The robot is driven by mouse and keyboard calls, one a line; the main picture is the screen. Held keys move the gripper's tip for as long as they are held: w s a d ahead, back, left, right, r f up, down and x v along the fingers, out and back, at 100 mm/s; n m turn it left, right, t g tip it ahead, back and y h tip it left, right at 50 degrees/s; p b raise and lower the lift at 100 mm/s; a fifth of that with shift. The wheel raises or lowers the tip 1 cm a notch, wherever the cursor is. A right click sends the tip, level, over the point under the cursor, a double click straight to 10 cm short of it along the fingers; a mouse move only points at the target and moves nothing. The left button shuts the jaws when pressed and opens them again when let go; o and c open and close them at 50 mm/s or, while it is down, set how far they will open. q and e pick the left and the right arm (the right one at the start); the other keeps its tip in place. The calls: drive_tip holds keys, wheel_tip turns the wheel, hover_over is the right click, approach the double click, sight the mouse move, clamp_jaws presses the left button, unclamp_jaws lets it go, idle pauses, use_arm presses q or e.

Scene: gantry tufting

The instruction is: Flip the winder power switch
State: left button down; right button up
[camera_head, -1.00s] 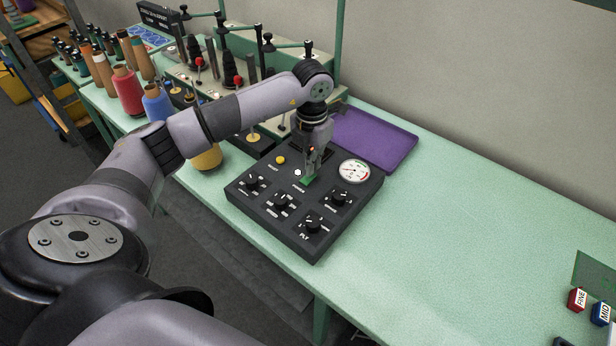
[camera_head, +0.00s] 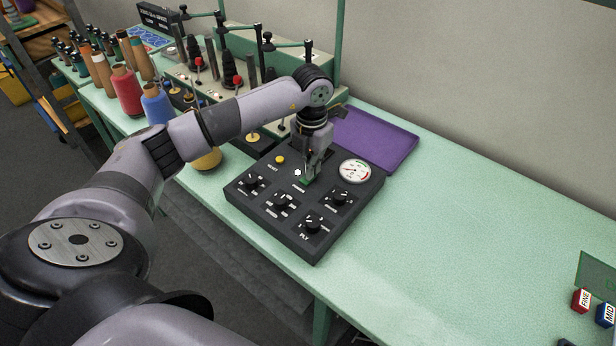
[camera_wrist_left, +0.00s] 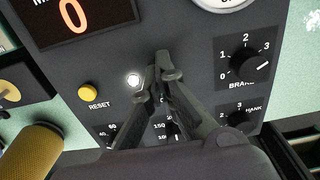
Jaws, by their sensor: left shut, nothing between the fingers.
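The black winder control panel (camera_head: 262,214) lies on the pale green bench. The power switch seems to be the small green piece (camera_head: 306,182) at the panel's middle. My left gripper (camera_head: 308,178) points down at that spot, its fingers shut and empty. I cannot tell whether the fingertips touch the switch. In the left wrist view the shut fingers (camera_wrist_left: 164,66) hide the switch and part of its label. A bright white lamp (camera_wrist_left: 134,80) sits just left of the fingertips; the lamp also shows in the head view (camera_head: 297,173). My right gripper is out of view.
The panel also has a yellow reset button (camera_wrist_left: 89,93), a brake knob (camera_wrist_left: 242,62), more knobs, a white gauge (camera_head: 354,171) and a red "0" display (camera_wrist_left: 86,22). A purple tray (camera_head: 372,138) lies behind it. Thread cones (camera_head: 126,92) stand left.

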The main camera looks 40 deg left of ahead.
use_arm(q)
drive_tip(key=shift+s+f, duration=0.1)
drive_tip(key=shift+f, duration=0.15)
drive_tip(key=shift+r, duration=0.1)
drive_tip(key=shift+r+p, duration=0.65)
drive_tip(key=shift+r, duration=0.3)
drive_tip(key=shift+r+p, duration=1.55)
drive_tip(key=shift+r, duration=0.95)
